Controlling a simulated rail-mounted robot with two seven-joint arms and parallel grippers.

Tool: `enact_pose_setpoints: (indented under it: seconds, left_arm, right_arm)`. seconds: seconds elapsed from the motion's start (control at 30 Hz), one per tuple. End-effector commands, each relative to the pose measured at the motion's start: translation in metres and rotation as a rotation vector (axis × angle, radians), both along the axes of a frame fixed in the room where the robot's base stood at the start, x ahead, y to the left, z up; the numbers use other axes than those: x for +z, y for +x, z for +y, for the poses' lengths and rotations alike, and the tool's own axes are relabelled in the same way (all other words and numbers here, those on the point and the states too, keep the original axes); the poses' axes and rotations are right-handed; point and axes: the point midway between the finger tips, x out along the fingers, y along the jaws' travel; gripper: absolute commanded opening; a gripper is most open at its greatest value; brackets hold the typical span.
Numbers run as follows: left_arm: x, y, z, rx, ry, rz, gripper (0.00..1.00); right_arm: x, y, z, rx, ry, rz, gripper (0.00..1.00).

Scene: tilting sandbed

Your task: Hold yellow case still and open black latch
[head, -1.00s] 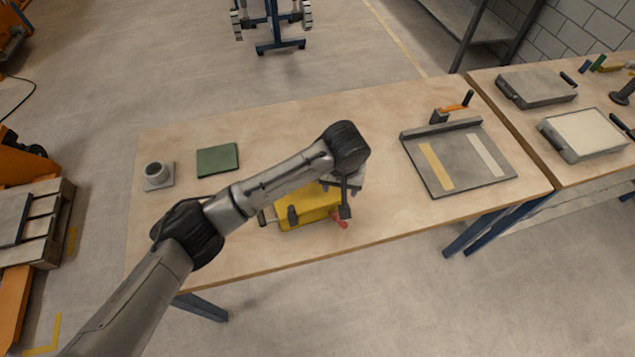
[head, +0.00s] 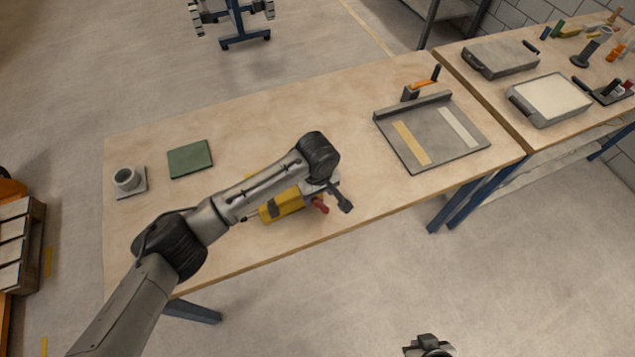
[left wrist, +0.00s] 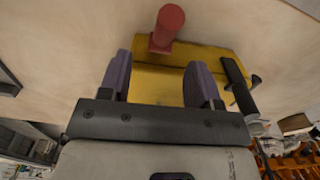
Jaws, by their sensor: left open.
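The yellow case (head: 287,203) lies on the near part of the wooden table, partly hidden by my left arm. A red handle (head: 319,204) sticks out at its right end; it also shows in the left wrist view (left wrist: 168,25). A dark part, seemingly the black latch (left wrist: 237,82), runs along the case's right side in the left wrist view. My left gripper (left wrist: 158,72) is open, its two purple fingers apart with yellow case (left wrist: 158,87) showing between them. I cannot tell whether they touch it. My right gripper (head: 428,346) is at the bottom edge, away from the table; its jaws are unclear.
A green pad (head: 190,159) and a grey cup-shaped fixture (head: 127,180) stand on the table's left. A grey tray (head: 415,158) with two strips lies on the right. A second table (head: 480,95) adjoins there. The table behind the case is mostly clear.

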Motion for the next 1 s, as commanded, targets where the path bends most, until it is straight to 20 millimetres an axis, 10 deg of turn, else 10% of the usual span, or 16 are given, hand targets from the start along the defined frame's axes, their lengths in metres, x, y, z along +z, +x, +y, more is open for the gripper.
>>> enact_pose_setpoints:
  seconds: [0.4, 1.0]
  left_arm:
    - [-0.052, 0.000, 0.000, -0.001, 0.001, 0.000, 0.57]
    - [-0.060, 0.000, 0.000, -0.001, 0.000, -0.001, 0.49]
  right_arm:
    - [-0.012, 0.000, 0.001, -0.002, 0.002, -0.001, 0.00]
    - [-0.013, 0.000, -0.002, 0.005, -0.009, -0.001, 0.00]
